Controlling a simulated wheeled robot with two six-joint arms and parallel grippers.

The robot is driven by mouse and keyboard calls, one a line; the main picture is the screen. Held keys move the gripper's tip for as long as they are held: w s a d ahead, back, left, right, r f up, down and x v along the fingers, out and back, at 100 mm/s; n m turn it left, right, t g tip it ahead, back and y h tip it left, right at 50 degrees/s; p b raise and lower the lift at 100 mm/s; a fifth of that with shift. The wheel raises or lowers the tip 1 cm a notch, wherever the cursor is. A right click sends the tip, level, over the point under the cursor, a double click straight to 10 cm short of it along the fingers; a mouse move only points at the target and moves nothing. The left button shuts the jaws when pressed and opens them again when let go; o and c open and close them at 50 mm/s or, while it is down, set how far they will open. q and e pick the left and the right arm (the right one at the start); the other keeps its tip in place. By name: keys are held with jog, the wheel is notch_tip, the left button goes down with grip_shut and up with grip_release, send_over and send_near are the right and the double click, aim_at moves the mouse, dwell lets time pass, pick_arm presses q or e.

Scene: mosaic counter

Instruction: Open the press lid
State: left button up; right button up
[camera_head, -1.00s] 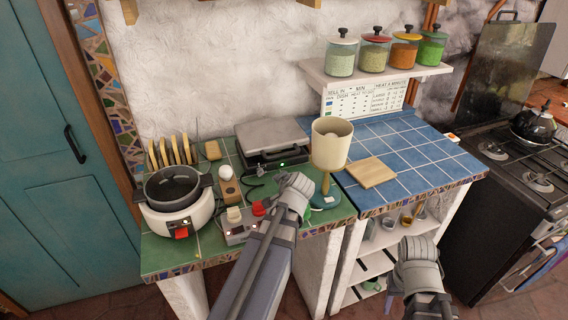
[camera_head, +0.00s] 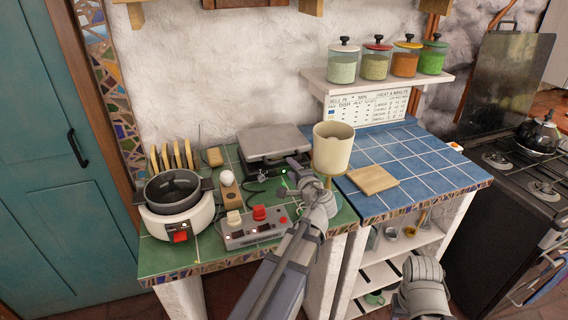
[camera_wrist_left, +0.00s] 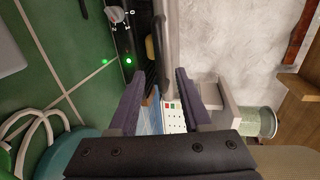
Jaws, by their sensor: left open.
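The press (camera_head: 268,158) stands at the back of the green-tiled counter against the wall. My left gripper (camera_head: 290,170) is at the press's front right corner, open and empty. In the left wrist view a grey bar (camera_wrist_left: 168,45) on the press shows between the spread fingertips (camera_wrist_left: 160,80); I cannot tell whether they touch it. The press's dark front panel (camera_wrist_left: 128,42) with a knob and green light is beside it. Only my right arm's wrist shows at the lower right; its fingers are hidden.
A beige pitcher (camera_head: 332,148) stands close right of my left gripper. A control box (camera_head: 252,228) with a red knob, an egg on a wooden stand (camera_head: 231,190) and a white cooker (camera_head: 177,217) are to the left. A wooden board (camera_head: 372,180) lies on blue tiles.

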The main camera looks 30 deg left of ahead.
aim_at(285, 161)
pick_arm(q)
jog(key=b+x, duration=0.1)
jog(key=x, duration=0.6)
jog(key=shift+w+a, duration=0.2)
jog(key=shift+a, duration=0.1)
jog(key=shift+c, duration=0.3)
grip_shut()
dwell(0.8)
